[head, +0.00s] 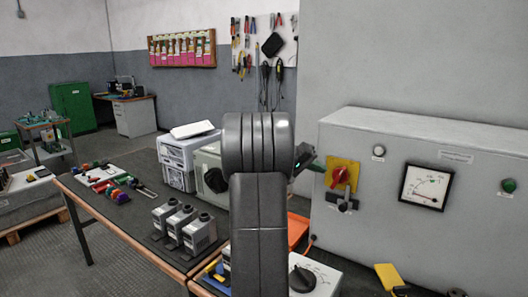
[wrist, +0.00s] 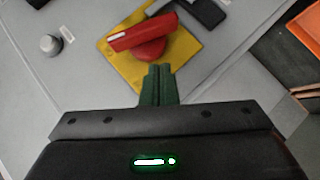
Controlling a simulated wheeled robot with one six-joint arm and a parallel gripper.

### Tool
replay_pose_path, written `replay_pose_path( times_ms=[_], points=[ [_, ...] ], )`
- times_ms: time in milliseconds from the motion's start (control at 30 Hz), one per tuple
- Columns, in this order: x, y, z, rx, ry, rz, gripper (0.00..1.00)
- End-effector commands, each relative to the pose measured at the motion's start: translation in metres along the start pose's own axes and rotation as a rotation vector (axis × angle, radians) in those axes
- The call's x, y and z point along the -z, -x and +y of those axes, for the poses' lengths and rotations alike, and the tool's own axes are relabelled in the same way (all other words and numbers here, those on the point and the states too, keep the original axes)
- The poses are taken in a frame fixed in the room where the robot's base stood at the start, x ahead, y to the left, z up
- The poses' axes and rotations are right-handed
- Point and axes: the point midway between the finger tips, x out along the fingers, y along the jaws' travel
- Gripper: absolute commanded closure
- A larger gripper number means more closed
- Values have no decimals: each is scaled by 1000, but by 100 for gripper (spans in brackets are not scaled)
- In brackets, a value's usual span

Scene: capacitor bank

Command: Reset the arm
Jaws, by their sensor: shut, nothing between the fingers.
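My arm rises through the middle of the head view and its upper part blocks what lies behind it. My gripper (wrist: 158,72) shows in the wrist view with its two green fingers together and nothing between them. The fingertips are just below a red rotary handle (wrist: 145,38) on a yellow plate (wrist: 190,48); whether they touch it I cannot tell. In the head view the gripper (head: 318,166) is partly hidden by the arm and points right toward the same red handle (head: 341,176) on the grey cabinet (head: 440,150).
The cabinet front also carries a dial meter (head: 425,187) and a green button (head: 508,185). A dark bench (head: 130,215) at left holds several grey capacitor units (head: 199,233) and tools. An orange tray (head: 298,230) lies below the gripper. Open floor is at far left.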

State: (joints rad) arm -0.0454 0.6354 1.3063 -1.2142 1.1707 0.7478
Motion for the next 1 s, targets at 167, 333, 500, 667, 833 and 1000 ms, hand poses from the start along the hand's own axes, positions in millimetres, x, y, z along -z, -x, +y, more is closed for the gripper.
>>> replay_pose_path(
  times_ms=[167, 333, 500, 667, 833, 1000],
  points=[
    [-13, -14, -4, -92, 98, 7, 100],
    [-21, -22, -2, -172, 187, 12, 100],
    [-25, -26, -1, -229, 248, 15, 100],
    [-27, -27, 0, -256, 276, 15, 100],
    [-27, -27, 1, -262, 282, 14, 100],
    [-27, -28, 1, -261, 282, 13, 100]
  ],
)
